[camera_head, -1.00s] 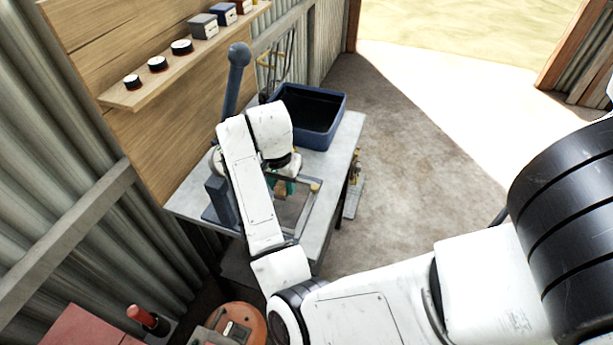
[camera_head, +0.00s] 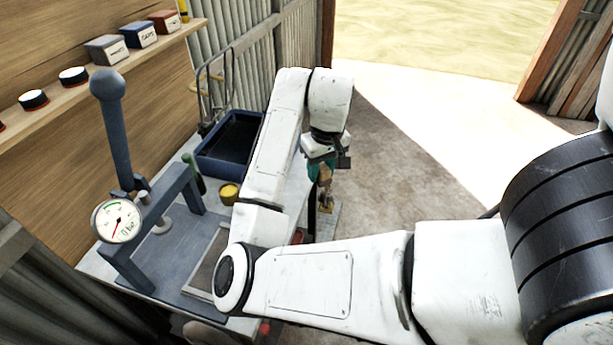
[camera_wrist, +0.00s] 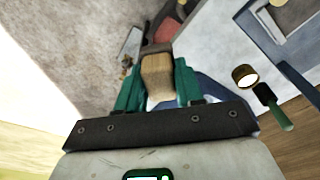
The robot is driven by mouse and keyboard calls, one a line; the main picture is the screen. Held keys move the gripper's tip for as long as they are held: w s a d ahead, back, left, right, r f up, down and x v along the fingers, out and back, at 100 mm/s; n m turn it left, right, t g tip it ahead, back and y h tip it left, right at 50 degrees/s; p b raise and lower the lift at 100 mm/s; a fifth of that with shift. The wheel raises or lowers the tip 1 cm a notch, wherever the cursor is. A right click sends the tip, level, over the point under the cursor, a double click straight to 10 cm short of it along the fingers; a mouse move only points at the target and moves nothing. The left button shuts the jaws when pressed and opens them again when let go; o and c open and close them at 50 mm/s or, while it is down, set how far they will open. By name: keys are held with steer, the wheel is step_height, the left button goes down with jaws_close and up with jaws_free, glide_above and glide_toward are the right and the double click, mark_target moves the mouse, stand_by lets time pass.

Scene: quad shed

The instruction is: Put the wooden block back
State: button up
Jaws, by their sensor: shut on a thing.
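My gripper (camera_wrist: 158,90) has green fingers and is shut on the wooden block (camera_wrist: 157,76), a small light-brown piece with a darker end, in the wrist view. In the head view my gripper (camera_head: 322,172) hangs at the right side of the grey workbench (camera_head: 105,268), above or just beyond its edge. The wooden block (camera_head: 325,184) shows small below the fingers there. Part of the bench is hidden behind my arm.
A press with a gauge (camera_head: 119,221) and a tall lever (camera_head: 112,125) stands on the bench. A dark blue tray (camera_head: 205,172) lies at the back, near a small yellow tin (camera_head: 229,192). A shelf (camera_head: 165,58) with boxes runs along the wall. Concrete floor (camera_head: 400,165) lies open to the right.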

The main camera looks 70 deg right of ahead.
mark_target(298, 179)
steer(key=shift+w+d+f, duration=0.1)
steer(key=shift+d+f, duration=0.1)
steer(key=shift+d, duration=0.2)
steer(key=w+d+f+b, duration=0.3)
steer(key=w+d+f, duration=0.1)
steer(key=w+d+f+b, duration=0.4)
steer(key=shift+w+d, duration=0.15)
steer(key=shift+w, duration=0.2)
steer(key=shift+w+d+f, duration=0.45)
steer(key=shift+w+f, duration=0.05)
steer(key=shift+f, duration=1.8)
steer(key=o, duration=1)
steer(key=shift+f, duration=0.1)
